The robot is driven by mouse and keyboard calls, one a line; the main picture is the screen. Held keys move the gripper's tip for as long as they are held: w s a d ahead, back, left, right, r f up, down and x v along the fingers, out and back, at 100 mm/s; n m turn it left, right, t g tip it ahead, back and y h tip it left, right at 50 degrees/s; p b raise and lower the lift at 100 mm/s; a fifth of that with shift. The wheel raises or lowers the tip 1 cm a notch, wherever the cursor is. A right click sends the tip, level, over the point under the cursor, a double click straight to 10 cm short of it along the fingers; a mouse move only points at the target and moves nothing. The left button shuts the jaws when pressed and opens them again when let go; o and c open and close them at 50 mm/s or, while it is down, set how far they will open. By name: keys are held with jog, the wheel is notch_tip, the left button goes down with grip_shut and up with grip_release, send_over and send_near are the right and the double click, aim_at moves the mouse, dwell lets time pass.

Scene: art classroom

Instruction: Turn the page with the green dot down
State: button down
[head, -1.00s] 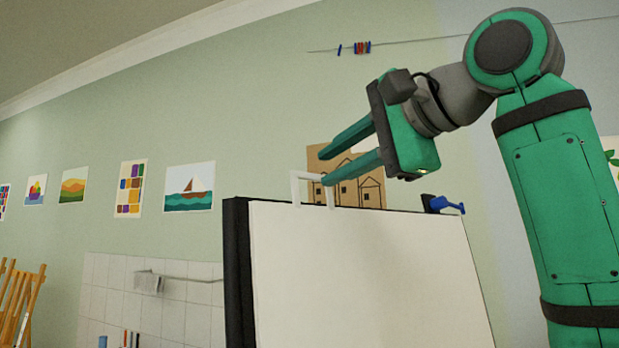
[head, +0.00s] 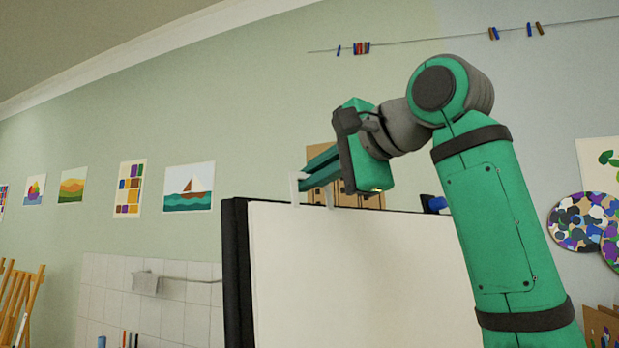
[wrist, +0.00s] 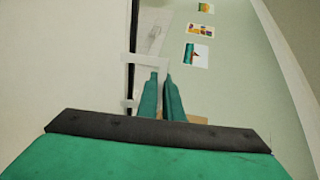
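The flip chart pad stands upright with a blank white page (head: 360,275) facing me. No green dot shows in any view. A white handle (head: 295,188) rises from the pad's top edge like an upside-down U, and its legs also show in the wrist view (wrist: 146,62). My gripper (head: 304,174) reaches in from the right, with its two green fingers along the handle's top bar. In the wrist view the fingers (wrist: 161,75) are close together with a narrow pale gap between them. They look shut on the bar, which they mostly hide.
A blue clip (head: 434,204) sits on the pad's top edge, right of my gripper. The pad's dark left side (head: 236,270) borders open space. A wooden easel (head: 18,300) stands at far left. Pictures hang on the wall behind, including a sailboat picture (head: 189,187).

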jog(key=f+v, duration=0.1)
jog(key=v, duration=0.8)
jog(key=shift+s+d, duration=0.2)
dwell(0.4)
jog(key=shift+s+d, duration=0.15)
jog(key=c, duration=2.5)
grip_release()
jog(key=shift+s+d+f, duration=0.2)
jog(key=shift+s+d, duration=1)
jog(key=shift+s, duration=0.15)
jog(key=shift+s+d+f, duration=0.25)
jog(key=shift+s+d, duration=0.9)
jog(key=shift+s, duration=0.2)
jog(key=shift+c, duration=0.2)
jog(key=shift+s+d+f, duration=0.1)
jog(key=shift+s+d, duration=0.45)
grip_shut()
jog(key=shift+w, duration=0.1)
jog(key=shift+a, duration=0.1)
